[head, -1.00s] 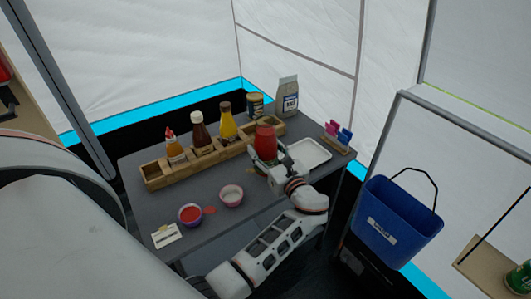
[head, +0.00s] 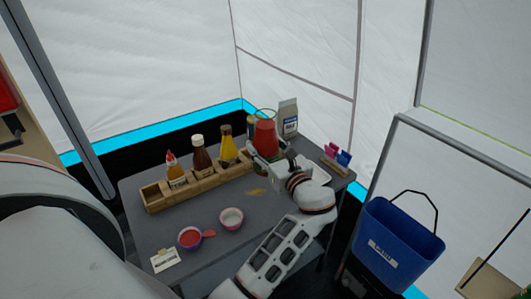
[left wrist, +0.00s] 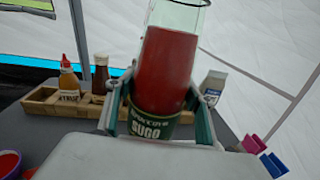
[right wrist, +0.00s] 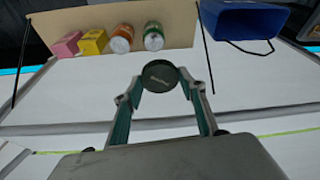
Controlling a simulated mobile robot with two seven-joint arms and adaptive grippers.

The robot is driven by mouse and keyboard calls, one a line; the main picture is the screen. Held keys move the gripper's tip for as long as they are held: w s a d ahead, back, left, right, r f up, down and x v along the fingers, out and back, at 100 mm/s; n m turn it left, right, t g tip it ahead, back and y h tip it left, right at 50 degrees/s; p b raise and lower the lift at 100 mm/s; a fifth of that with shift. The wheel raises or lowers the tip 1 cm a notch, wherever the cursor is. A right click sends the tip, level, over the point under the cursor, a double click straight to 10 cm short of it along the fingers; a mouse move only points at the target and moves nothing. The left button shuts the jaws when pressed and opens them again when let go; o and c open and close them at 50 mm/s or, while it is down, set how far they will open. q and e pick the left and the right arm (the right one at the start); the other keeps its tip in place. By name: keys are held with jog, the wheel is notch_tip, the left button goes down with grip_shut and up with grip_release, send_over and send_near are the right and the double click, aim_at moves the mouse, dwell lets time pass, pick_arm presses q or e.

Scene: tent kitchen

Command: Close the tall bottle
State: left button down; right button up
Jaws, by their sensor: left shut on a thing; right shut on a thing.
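The tall bottle (head: 265,135) is clear glass with red sauce and a green "SUGO" label. My left gripper (head: 266,154) is shut on it, holding it roughly upright above the back right of the table. In the left wrist view the bottle (left wrist: 165,65) stands between the fingers, its top cut off by the frame. In the head view its glass top shows no cap. A round dark lid (right wrist: 160,76) is held between the fingertips of my right gripper (right wrist: 161,82), shut on it. The right gripper is outside the head view, away from the bottle.
A wooden rack (head: 160,200) holds several sauce bottles on the grey table (head: 210,255). A blue bin (head: 395,245) is right.

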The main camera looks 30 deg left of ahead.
aim_at(271, 132)
pick_arm(q)
jog(key=shift+r, duration=3.1)
pick_arm(e)
jog(key=shift+r, duration=0.15)
pick_arm(q)
jog(key=shift+r, duration=0.2)
jog(key=shift+d+f, duration=0.1)
jog(key=shift+d, duration=0.05)
pick_arm(e)
jog(key=shift+d, duration=0.1)
